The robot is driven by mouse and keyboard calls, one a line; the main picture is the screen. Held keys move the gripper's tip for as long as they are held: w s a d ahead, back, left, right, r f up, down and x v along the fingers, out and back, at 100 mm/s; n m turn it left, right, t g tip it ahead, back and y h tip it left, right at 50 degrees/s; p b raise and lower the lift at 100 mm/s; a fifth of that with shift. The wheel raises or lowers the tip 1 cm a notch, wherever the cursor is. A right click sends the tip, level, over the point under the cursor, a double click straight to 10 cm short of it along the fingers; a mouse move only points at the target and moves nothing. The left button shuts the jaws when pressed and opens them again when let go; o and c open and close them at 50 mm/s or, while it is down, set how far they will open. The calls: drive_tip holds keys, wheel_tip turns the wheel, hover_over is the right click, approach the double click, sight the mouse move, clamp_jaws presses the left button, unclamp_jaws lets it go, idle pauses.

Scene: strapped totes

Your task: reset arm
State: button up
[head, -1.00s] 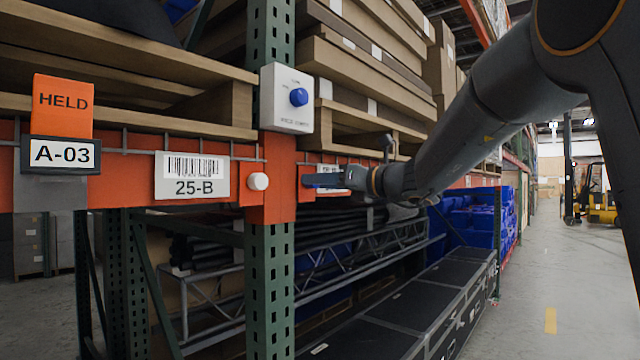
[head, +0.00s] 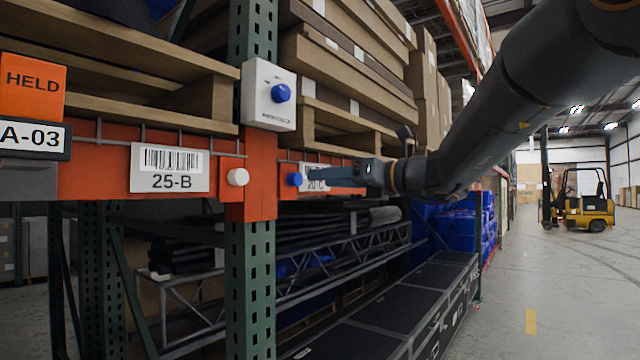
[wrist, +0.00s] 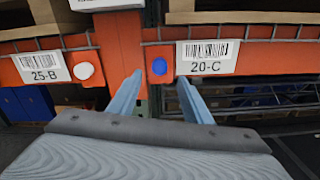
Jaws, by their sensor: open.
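My gripper (head: 330,176) is in front of the orange rack beam, to the right of the green upright. In the wrist view my gripper (wrist: 156,95) shows two separated fingers with nothing between them. A blue round button (head: 294,179) is on the beam just left of the fingertips in the head view. The blue button (wrist: 159,67) shows beyond and between the fingers in the wrist view. I cannot tell whether the fingers touch anything. The 20-C label (wrist: 207,57) is right of the button, partly covered by my gripper in the head view.
A white button (head: 238,177) sits beside the 25-B label (head: 170,168). A white box with a blue knob (head: 268,94) is on the upright. An orange HELD card (head: 33,87) stands at left. A yellow forklift (head: 584,212) stands on open floor at right.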

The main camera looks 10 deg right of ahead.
idle(0.4)
drive_tip(key=s+f+n+g+h, duration=0.2)
drive_tip(key=s+f+n, duration=0.2)
drive_tip(key=f, duration=0.7)
drive_tip(key=s+f+n+g+h, duration=0.2)
drive_tip(key=s+f+n+g, duration=0.15)
drive_tip(key=f, duration=0.65)
drive_tip(key=s+f+n+g+h, duration=0.2)
drive_tip(key=s+f+n, duration=0.2)
drive_tip(key=f, duration=0.7)
drive_tip(key=s+d+f+n+g+h, duration=0.2)
drive_tip(key=s+d+f+n+h, duration=0.1)
drive_tip(key=s+f+n, duration=0.5)
drive_tip(key=s+d+f+n+g+h, duration=0.2)
drive_tip(key=s+d+f+n+h, duration=0.2)
drive_tip(key=s+f+n, duration=0.5)
drive_tip(key=shift+s+d+f, duration=0.6)
drive_tip(key=shift+d+f, duration=0.05)
drive_tip(key=shift+d, duration=0.6)
